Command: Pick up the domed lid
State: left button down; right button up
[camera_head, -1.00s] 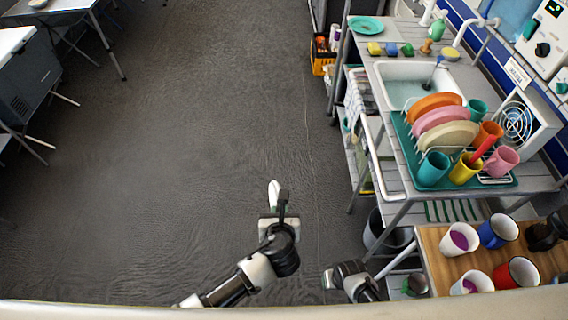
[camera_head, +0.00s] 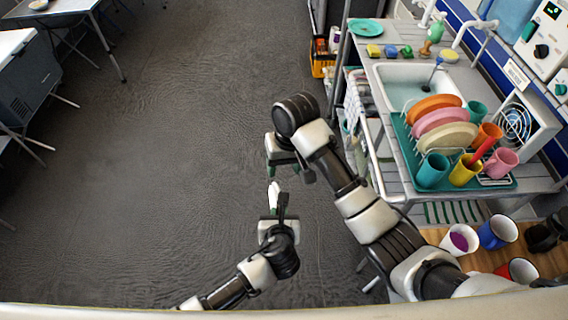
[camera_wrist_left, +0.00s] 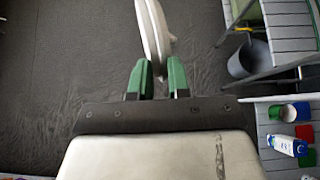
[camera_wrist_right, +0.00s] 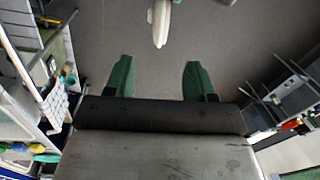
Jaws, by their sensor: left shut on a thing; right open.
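A thin white disc seen edge-on, with a small knob on one side, looks like the domed lid (camera_head: 274,196). My left gripper (camera_head: 278,208) is shut on its edge and holds it upright over the floor. The left wrist view shows the lid (camera_wrist_left: 152,32) between the green fingers (camera_wrist_left: 157,75). My right gripper (camera_head: 291,170) is open and empty, just above the lid in the head view. In the right wrist view the lid (camera_wrist_right: 161,20) lies beyond the open fingertips (camera_wrist_right: 158,72), apart from them.
At right stand a sink counter with a dish rack (camera_head: 408,165) of plates and cups, and a wooden-topped table with mugs (camera_head: 498,231). An orange crate (camera_head: 322,62) is on the floor by the counter. Tables stand at far left. The floor (camera_head: 150,180) between is clear.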

dwell(0.4)
jog(key=f, duration=0.4)
jog(key=a+f, duration=0.1)
jog(key=f, duration=0.6)
jog(key=shift+s+a+f, duration=0.25)
jog(key=shift+a+f, duration=0.05)
jog(key=shift+f, duration=0.05)
jog(key=c, duration=1)
pick_arm(q)
jog(key=shift+w+r, duration=0.1)
jog(key=shift+r, duration=0.55)
pick_arm(e)
jog(key=shift+d+f, duration=0.1)
pick_arm(q)
jog(key=shift+r, duration=0.1)
jog(key=v, duration=1.2)
